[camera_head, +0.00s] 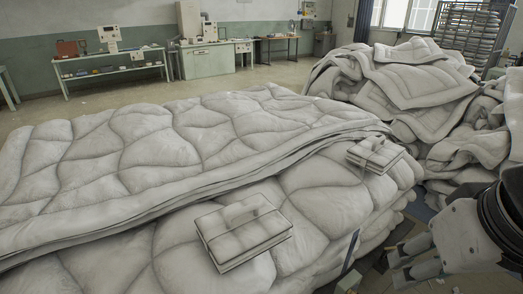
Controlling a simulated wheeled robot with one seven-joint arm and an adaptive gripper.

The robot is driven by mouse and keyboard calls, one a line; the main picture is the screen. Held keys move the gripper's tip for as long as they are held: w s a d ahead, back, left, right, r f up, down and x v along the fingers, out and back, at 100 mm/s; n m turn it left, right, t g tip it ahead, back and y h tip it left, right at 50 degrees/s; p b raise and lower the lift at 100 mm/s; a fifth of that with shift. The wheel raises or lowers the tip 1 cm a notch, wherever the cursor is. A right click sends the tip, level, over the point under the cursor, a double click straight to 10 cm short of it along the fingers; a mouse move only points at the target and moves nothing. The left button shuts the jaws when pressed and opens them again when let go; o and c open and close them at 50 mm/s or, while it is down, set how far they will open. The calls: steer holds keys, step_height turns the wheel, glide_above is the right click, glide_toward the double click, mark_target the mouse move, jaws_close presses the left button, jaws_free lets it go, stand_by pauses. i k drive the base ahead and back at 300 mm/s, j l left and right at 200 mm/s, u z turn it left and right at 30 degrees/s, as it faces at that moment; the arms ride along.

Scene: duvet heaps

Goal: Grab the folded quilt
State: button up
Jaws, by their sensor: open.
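A small square folded quilt (243,234), pale grey-white with dark piped edges and a strap-like band across its top, lies on the near part of a big duvet heap (320,200). A second, similar folded bundle (377,155) lies further back on the right of the same heap. Which of the two the task means cannot be told. My gripper (398,266) is at the lower right, beside the heap. It is open, empty and apart from both bundles, with its fingers pointing left.
A large quilted duvet (130,150) covers the heap's far side. Another tall pile of rumpled duvets (415,85) stands at the back right, before a metal rack (470,35). Benches and a cabinet (208,60) line the far wall. Open floor lies behind the heap.

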mark_target(233, 235)
steer(key=i+u, duration=0.65)
steer(key=k+j, duration=0.05)
steer(key=k, duration=0.05)
